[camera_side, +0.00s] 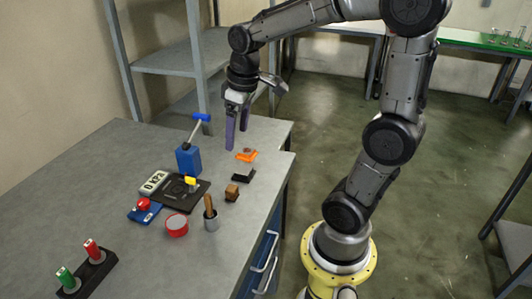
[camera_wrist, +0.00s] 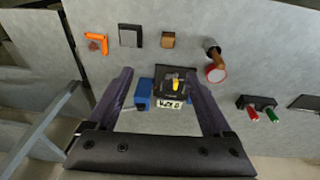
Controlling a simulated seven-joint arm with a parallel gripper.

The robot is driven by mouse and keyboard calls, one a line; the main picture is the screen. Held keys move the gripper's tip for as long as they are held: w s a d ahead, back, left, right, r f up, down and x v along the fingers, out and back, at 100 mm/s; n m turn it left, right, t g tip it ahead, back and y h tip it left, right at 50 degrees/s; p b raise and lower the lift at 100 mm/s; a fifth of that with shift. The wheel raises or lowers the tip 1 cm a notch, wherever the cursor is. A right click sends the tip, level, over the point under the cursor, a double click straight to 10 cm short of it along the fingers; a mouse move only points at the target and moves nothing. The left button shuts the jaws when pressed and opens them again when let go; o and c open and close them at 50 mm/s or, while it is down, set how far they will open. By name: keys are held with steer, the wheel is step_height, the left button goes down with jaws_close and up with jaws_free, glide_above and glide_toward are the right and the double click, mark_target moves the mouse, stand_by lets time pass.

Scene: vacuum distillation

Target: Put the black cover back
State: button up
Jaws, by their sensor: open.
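A small black cover-like piece with a pale side (camera_side: 240,174) lies near the table's right edge; in the wrist view it looks like a grey-topped dark block (camera_wrist: 130,36). I cannot tell for sure that it is the cover. A black square unit (camera_side: 173,201) with a yellow knob (camera_side: 191,182) sits mid-table, and in the wrist view (camera_wrist: 163,84) it shows between my fingers, lower down. My gripper (camera_side: 237,140) is open and empty above the table's far part, behind the black piece. Its purple fingers show apart in the wrist view (camera_wrist: 157,74).
A blue box with a lever (camera_side: 188,160) stands behind the unit. An orange piece (camera_side: 246,155), brown block (camera_side: 232,192), grey cup with a wooden handle (camera_side: 211,220), red-topped tin (camera_side: 176,224) and red button on blue (camera_side: 144,205) lie around.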

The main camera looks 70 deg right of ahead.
steer(key=s+a+r+t, duration=0.1)
steer(key=s+a+t, duration=0.2)
steer(key=s+a, duration=0.6)
steer(key=shift+s+t+y, duration=0.3)
steer(key=shift+s, duration=0.95)
steer(key=shift+a, duration=0.1)
